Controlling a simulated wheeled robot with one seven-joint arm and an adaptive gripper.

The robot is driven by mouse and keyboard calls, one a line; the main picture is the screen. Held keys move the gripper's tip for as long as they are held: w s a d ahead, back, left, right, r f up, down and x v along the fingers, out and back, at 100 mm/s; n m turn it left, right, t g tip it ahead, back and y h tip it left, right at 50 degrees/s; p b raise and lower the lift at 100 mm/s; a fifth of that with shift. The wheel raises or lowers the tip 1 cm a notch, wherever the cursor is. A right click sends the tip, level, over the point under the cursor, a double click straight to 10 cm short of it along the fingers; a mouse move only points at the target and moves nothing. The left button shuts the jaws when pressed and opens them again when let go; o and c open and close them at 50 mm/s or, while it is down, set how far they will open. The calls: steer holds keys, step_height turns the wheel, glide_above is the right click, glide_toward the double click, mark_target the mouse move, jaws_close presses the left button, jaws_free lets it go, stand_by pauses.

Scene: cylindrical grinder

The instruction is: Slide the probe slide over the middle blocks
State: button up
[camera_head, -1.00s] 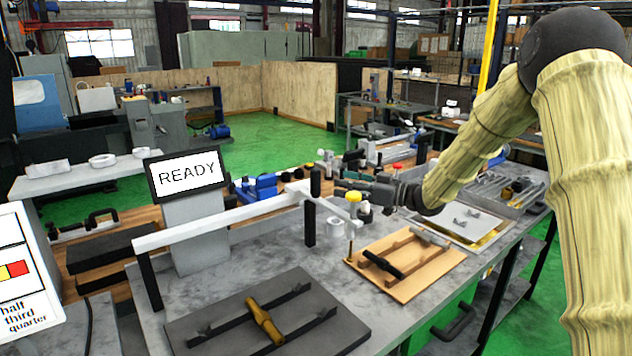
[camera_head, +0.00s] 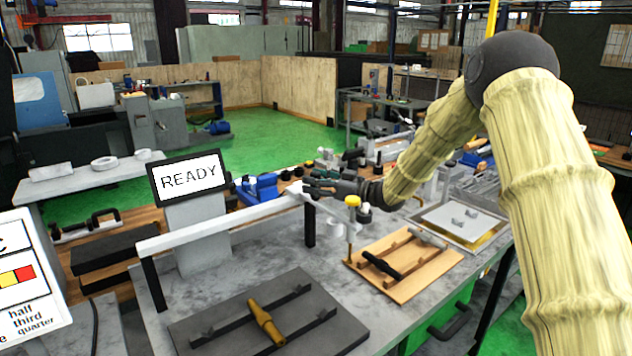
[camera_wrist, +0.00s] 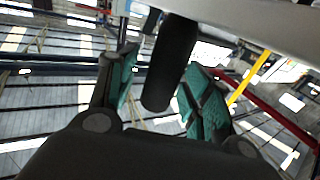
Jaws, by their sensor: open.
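A white rail (camera_head: 215,223) on black posts runs over the grey bench. The probe slide appears to be at its right end, with a yellow-topped probe (camera_head: 352,202) hanging beside it; its exact outline is partly hidden by my gripper. My gripper (camera_head: 312,187) is at the rail's right end, fingers pointing left. In the wrist view, a dark upright handle (camera_wrist: 172,62) stands between the open teal fingers (camera_wrist: 158,88), with gaps showing. A dark plate (camera_head: 200,335) in front of the rail carries small blocks and a brass part (camera_head: 265,320). I cannot tell which blocks are the middle ones.
A READY screen (camera_head: 190,177) stands behind the rail. A wooden board (camera_head: 425,270) with a black-handled part and a pale tray (camera_head: 460,222) lie to the right. Blue equipment (camera_head: 262,186) stands behind the rail. A printed sign (camera_head: 25,270) is at the left edge.

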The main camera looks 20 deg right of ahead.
steer(key=shift+c, duration=0.2)
jaws_close()
steer(key=shift+a, duration=0.1)
steer(key=s+a+b, duration=0.2)
steer(key=s+a, duration=0.2)
steer(key=a, duration=0.9)
steer(key=s+a+b, duration=0.3)
steer(key=s+a, duration=0.2)
steer(key=a, duration=0.7)
steer(key=shift+s+a+b, duration=0.25)
steer(key=shift+a+b, duration=0.1)
steer(key=shift+o, duration=0.2)
jaws_free()
steer(key=shift+d, duration=0.1)
